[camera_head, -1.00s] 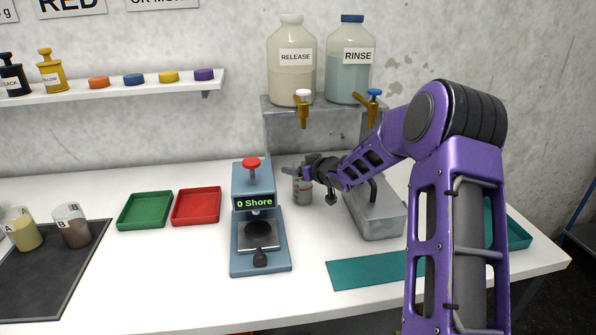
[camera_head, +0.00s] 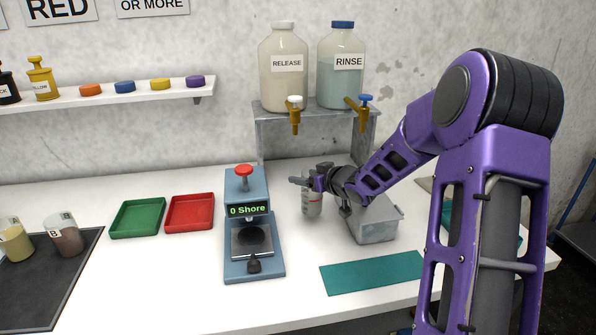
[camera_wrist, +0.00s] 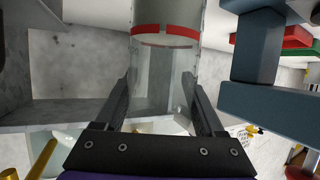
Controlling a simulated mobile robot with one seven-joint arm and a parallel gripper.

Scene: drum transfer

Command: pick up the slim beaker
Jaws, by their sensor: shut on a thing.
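The slim beaker (camera_wrist: 165,65) is a clear cylinder with a red band. It stands between the two fingers of my gripper (camera_wrist: 157,92) in the wrist view, and they are shut on it. In the head view my gripper (camera_head: 304,181) reaches left from my purple arm, with the beaker (camera_head: 312,204) below it, just right of the blue gauge stand. The beaker looks upright. The head view does not show clearly whether its base touches the table. My gripper hides its upper part there.
The blue gauge stand (camera_head: 256,265) is close on the left. A grey metal tub (camera_head: 376,230) is close on the right, under my wrist. Behind are the jar stand (camera_head: 275,135) and its taps. A teal mat (camera_head: 372,272) lies in front. Green (camera_head: 138,218) and red (camera_head: 190,212) trays lie left.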

